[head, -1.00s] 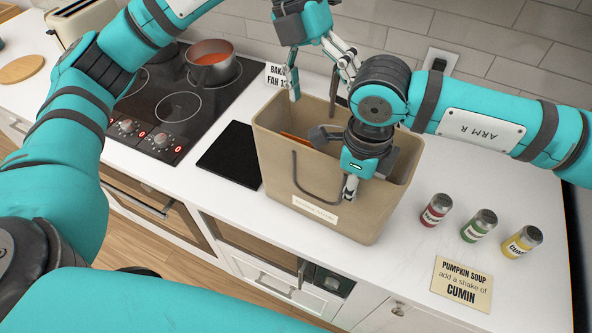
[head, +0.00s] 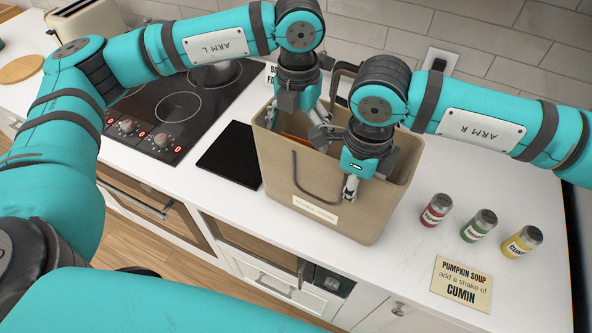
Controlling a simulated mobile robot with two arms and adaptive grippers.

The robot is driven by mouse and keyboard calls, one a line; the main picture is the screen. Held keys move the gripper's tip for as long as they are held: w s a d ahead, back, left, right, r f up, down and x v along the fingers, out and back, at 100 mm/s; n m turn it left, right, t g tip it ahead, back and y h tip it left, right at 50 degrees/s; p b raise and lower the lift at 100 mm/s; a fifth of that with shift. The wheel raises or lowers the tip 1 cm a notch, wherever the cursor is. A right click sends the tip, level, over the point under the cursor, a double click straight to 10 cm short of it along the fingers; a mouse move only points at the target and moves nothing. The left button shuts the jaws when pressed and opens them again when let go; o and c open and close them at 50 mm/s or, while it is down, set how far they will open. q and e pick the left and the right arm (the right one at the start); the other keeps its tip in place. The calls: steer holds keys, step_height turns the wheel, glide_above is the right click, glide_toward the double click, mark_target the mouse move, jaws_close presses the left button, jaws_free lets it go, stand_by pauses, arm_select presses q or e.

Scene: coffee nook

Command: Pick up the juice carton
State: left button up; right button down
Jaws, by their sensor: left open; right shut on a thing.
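No juice carton can be made out for sure. A tan bag (head: 275,165) stands open on the counter, and a sliver of something orange (head: 291,139) shows inside it; I cannot tell whether that is the carton. My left gripper (head: 298,122) is open and points down over the left part of the bag's opening, above the orange thing. My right gripper (head: 351,187) is shut on the bag's front wall near the rim. The two arms hide much of the bag's inside.
Red (head: 436,209), green (head: 479,225) and yellow (head: 522,241) spice jars stand right of the bag, behind a pumpkin soup card (head: 462,284).

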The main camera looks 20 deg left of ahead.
arm_select(q)
step_height(320, 180, down, 3)
steer(key=shift+a+f, duration=0.1)
steer(key=shift+f, duration=0.1)
arm_select(e)
steer(key=shift+r, duration=0.1)
arm_select(q)
steer(key=shift+r, duration=0.1)
steer(key=c, duration=1.8)
step_height(320, 180, up, 28)
steer(key=shift+s, duration=0.1)
arm_select(e)
steer(key=c, duration=1.4)
jaws_free()
